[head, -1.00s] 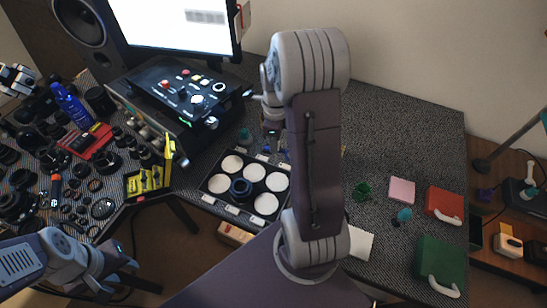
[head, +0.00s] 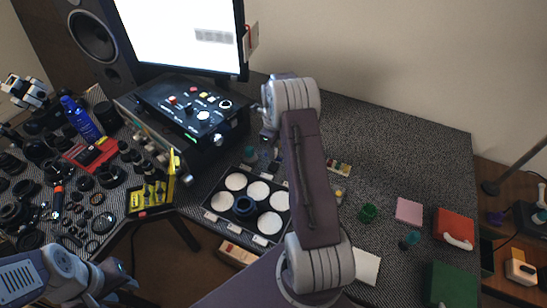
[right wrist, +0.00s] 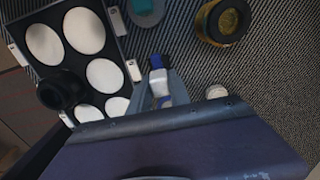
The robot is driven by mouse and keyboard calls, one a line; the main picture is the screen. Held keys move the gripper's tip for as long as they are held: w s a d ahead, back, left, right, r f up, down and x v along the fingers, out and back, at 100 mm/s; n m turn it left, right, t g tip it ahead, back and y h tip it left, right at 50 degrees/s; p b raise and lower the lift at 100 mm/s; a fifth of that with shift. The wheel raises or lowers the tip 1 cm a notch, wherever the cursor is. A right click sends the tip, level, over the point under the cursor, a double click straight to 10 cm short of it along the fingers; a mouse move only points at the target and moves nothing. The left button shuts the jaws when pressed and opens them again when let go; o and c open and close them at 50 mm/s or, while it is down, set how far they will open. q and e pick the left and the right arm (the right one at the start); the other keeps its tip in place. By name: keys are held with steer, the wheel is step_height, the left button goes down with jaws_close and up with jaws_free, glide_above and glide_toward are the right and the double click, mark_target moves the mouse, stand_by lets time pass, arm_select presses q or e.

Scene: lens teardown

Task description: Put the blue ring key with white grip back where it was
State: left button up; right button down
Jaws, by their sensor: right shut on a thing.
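The blue ring key with white grip (right wrist: 159,80) shows in the right wrist view as a blue end above a white body. My right gripper (right wrist: 158,92) is shut on it, above the dark woven table top. In the head view my right arm hides this gripper and the key. My left gripper (head: 118,283) is at the lower left, below the table edge and away from the key; its jaws are too unclear to read.
A black tray (head: 212,213) with white round pads holds a dark ring (head: 244,206); it is left of the key in the wrist view. A yellow-brown ring (right wrist: 222,21) and a teal piece (right wrist: 147,10) lie nearby.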

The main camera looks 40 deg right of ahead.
step_height(320, 180, down, 4)
steer(key=shift+r, duration=0.15)
steer(key=shift+f, duration=0.2)
steer(key=shift+f, duration=0.2)
steer(key=shift+f, duration=0.3)
steer(key=c, duration=1.2)
jaws_free()
